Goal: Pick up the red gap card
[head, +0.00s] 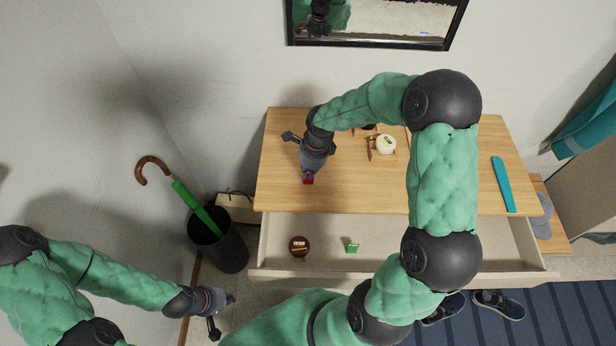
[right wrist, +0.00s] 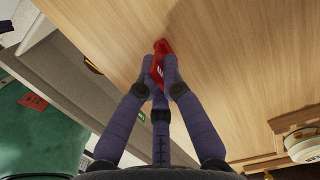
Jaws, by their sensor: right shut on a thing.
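The red gap card (head: 308,181) is at the fingertips of my right gripper (head: 308,174), over the left part of the wooden dresser top. In the right wrist view the right gripper (right wrist: 160,75) is shut on the red card (right wrist: 161,48), whose upper part sticks out beyond the fingers. The fingers hide the card's lower part. I cannot tell exactly how high it is above the wood. My left gripper (head: 224,315) is at the lower left, in front of the dresser and away from it, with its fingers spread and empty.
The dresser top (head: 370,185) holds a cream round object (head: 386,144) on a wooden stand and a teal strip (head: 503,184). The open drawer (head: 420,245) below holds a brown round item (head: 299,245) and a green card (head: 352,247). An umbrella bin (head: 220,245) stands at left.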

